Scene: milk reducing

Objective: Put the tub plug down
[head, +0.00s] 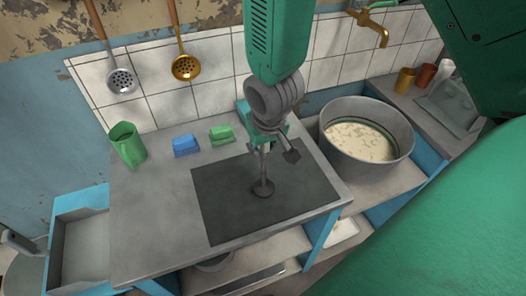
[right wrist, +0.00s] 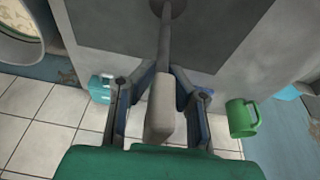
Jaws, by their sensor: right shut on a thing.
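The tub plug (head: 263,187) has a dark round disc at the bottom of a thin upright rod. In the right wrist view its pale block-like handle (right wrist: 160,108) is between the fingers. My right gripper (head: 268,140) is shut on this handle, with the rod and disc below it. The disc is over the dark mat (head: 228,215) on the grey counter; I cannot tell whether it touches the mat. The round grey tub (head: 391,165), holding pale, milky liquid (head: 360,140), stands to the right. My left gripper is not in view.
A green mug (head: 127,147), a blue block (head: 186,146) and a green block (head: 221,134) stand at the back left of the counter. A brass tap (head: 370,22) is above the tub. The mat is clear around the plug.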

